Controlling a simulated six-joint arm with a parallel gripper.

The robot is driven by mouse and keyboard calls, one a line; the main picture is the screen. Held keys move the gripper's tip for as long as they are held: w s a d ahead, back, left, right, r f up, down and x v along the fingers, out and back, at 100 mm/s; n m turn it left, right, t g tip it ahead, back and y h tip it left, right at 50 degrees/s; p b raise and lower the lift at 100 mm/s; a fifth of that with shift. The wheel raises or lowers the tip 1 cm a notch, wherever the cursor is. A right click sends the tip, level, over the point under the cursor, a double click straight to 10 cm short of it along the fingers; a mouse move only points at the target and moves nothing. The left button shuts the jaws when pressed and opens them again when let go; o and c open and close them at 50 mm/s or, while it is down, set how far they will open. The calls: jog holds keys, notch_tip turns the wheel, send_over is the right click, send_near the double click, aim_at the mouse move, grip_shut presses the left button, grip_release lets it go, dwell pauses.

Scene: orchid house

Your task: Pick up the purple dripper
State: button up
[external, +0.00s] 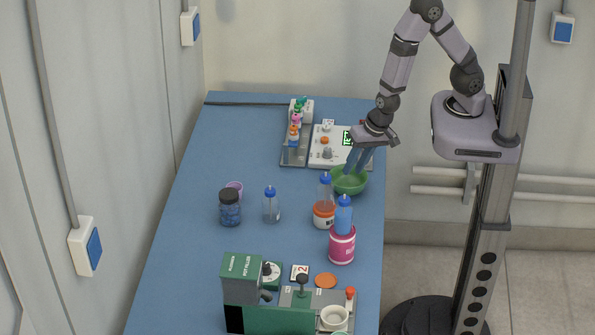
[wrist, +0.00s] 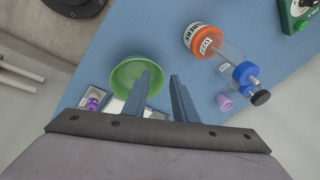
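A small purple cup-shaped piece (external: 234,187), the likeliest purple dripper, sits on the table's left part, just behind the dark-lidded blue jar. It also shows in the wrist view (wrist: 224,101), right of my fingers. Another small purple thing (wrist: 93,103) lies in a pale tray at the wrist view's lower left; I cannot tell what it is. My gripper (external: 356,170) points down at the green bowl (external: 350,183). In the wrist view its fingers (wrist: 160,75) are apart with nothing between them, the left one overlapping the bowl.
The blue jar (external: 230,210) and a blue-capped bottle (external: 271,207) stand near the purple piece. An orange-labelled jar (external: 324,214) and a pink container (external: 342,245) stand farther right. A green machine (external: 268,305) fills the front. The table (external: 200,260) is bare at front left.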

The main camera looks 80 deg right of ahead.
jog(key=s+d+f+m+h, duration=0.1)
jog(key=s+d+f+h, duration=0.1)
jog(key=d, duration=0.1)
jog(key=s+d+f+m+h+b, duration=0.1)
jog(key=s+d+f+m+h, duration=0.1)
jog(key=d, duration=0.1)
jog(key=s+d+f+m+g+h+b, duration=0.1)
jog(key=s+d+f+h, duration=0.1)
jog(key=shift+s+d+m+h, duration=0.25)
jog(key=shift+d+m+h, duration=0.05)
jog(key=shift+d+m, duration=0.1)
jog(key=d+h+b, duration=0.1)
jog(key=b, duration=0.1)
jog(key=d+f+n+t+h+b, duration=0.1)
jog(key=d+f+h+b, duration=0.1)
jog(key=b, duration=0.1)
jog(key=shift+s+d+f+n+t+b, duration=0.15)
jog(key=shift+s+d+n+t+b, duration=0.15)
jog(key=shift+n, duration=0.1)
jog(key=shift+w+d+n+t+h+b, duration=0.25)
jog(key=shift+d+n+t+h+b, duration=0.35)
jog(key=shift+b, duration=0.5)
jog(key=shift+w+r+n+t+h+b, duration=0.2)
jog(key=shift+n+t+h+b, duration=0.1)
jog(key=shift+n+h+b, duration=0.15)
jog(key=shift+p+x, duration=0.7)
jog(key=shift+x, duration=0.85)
jog(key=shift+p+x, duration=0.6)
jog(key=shift+x, duration=1.5)
grip_shut()
